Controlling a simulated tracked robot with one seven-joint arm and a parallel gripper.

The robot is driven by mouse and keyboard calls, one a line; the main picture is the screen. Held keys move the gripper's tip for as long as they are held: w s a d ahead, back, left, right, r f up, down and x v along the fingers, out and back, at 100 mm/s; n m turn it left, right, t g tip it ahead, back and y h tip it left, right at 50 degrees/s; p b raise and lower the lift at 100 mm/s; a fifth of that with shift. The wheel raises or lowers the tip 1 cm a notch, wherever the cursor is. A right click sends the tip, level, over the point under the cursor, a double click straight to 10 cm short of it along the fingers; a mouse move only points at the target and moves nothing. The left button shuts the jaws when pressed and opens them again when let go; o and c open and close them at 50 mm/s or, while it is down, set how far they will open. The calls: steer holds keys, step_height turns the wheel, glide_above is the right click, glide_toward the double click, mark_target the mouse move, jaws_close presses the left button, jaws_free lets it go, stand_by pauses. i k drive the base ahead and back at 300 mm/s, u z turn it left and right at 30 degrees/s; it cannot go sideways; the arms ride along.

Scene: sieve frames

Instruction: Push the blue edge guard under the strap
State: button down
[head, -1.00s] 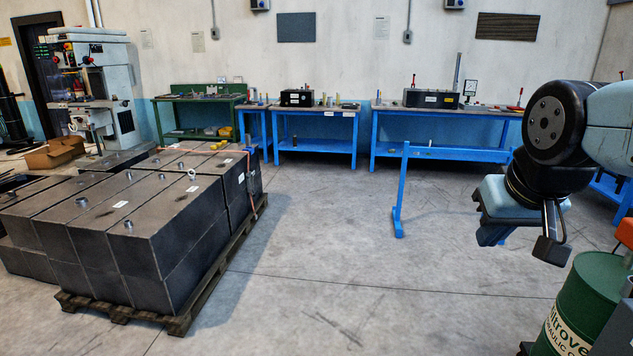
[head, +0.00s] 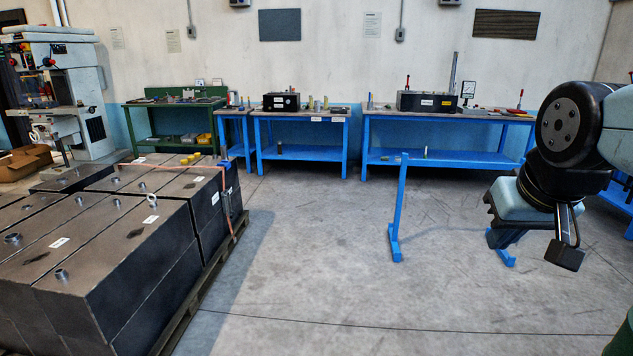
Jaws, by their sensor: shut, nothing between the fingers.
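An orange strap (head: 170,167) runs across the top of the dark metal blocks (head: 120,240) and down their right side, at the far part of the stack. My gripper (head: 566,254) hangs at the right of the view, over open floor and well apart from the stack. Its dark fingers are shut and empty.
The blocks stand on a wooden pallet (head: 190,325) at the left. A blue stand (head: 398,215) is on the floor ahead. Blue workbenches (head: 440,160) line the back wall. A green drum (head: 622,335) shows at the lower right edge. Floor between the pallet and stand is clear.

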mark_target(224, 165)
steer(key=u, duration=0.05)
steer(key=i, duration=3.2)
steer(key=u, duration=0.65)
steer(key=i, duration=1.2)
steer(key=u, duration=1.05)
steer(key=i, duration=1.1)
steer(key=u, duration=0.75)
steer(key=i, duration=0.65)
steer(key=u, duration=0.15)
steer(key=k, duration=0.7)
steer(key=u, duration=0.05)
